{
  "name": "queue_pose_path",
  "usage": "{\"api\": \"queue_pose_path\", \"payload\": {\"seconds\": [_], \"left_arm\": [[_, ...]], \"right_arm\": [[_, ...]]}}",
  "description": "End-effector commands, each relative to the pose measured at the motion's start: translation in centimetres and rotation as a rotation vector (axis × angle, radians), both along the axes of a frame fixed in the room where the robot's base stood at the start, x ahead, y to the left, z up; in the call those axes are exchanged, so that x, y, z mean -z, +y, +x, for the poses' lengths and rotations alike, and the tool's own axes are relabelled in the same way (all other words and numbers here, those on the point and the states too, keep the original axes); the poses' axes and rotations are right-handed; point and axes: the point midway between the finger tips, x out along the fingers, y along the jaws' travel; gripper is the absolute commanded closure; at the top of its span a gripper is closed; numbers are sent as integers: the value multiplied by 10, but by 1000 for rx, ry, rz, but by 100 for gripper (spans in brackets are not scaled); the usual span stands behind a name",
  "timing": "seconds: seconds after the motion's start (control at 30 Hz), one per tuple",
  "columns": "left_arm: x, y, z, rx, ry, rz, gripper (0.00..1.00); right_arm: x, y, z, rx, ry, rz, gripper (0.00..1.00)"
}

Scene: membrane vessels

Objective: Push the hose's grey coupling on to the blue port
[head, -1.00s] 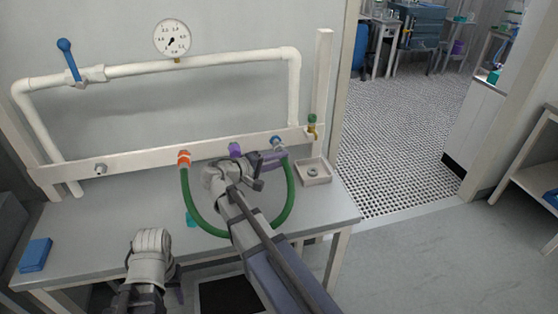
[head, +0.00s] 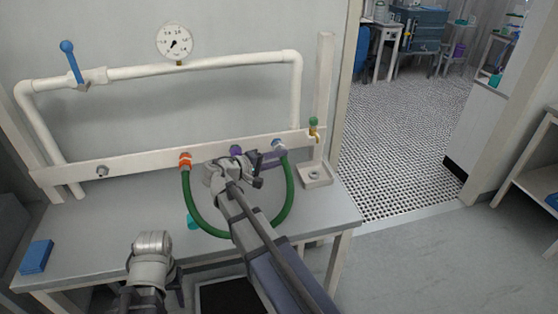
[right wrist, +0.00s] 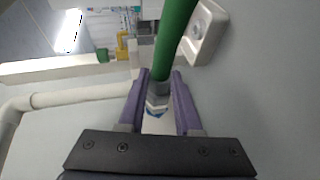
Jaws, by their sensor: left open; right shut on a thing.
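The green hose (head: 289,195) hangs in a loop. One end is at the orange port (head: 185,160). Its grey coupling (right wrist: 159,88) is between the purple fingers of my right gripper (right wrist: 157,100), which is shut on it. In the head view this gripper (head: 270,157) is at the right part of the board. The blue port (head: 278,143) is right at the coupling; a blue band also shows between the fingers in the wrist view (right wrist: 155,107). I cannot tell how far the coupling is on. My left gripper (head: 178,292) is open at lower left, mostly hidden by its arm.
The white board (head: 135,165) also bears a purple port (head: 236,150) and a grey port (head: 102,170). A brass tap (head: 314,135) stands above a small tray (head: 318,182) to the right. A blue box (head: 36,256) lies at the left of the bench.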

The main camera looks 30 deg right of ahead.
Motion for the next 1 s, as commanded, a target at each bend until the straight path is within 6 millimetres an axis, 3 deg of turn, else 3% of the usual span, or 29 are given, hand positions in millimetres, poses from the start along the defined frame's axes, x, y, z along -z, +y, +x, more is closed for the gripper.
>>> {"api": "queue_pose_path", "payload": {"seconds": [0.13,0.17,0.47,0.77,1.0], "left_arm": [[0,0,0,0,0,0,50],[0,0,0,0,0,0,50],[0,0,0,0,0,0,50],[-2,0,0,0,0,0,50],[-12,0,0,0,0,0,50]], "right_arm": [[0,-1,4,0,0,0,100],[0,-1,4,0,0,0,65],[0,-1,3,0,0,0,32],[-1,3,3,-1,0,0,32],[-12,38,-3,-4,1,-1,32]]}}
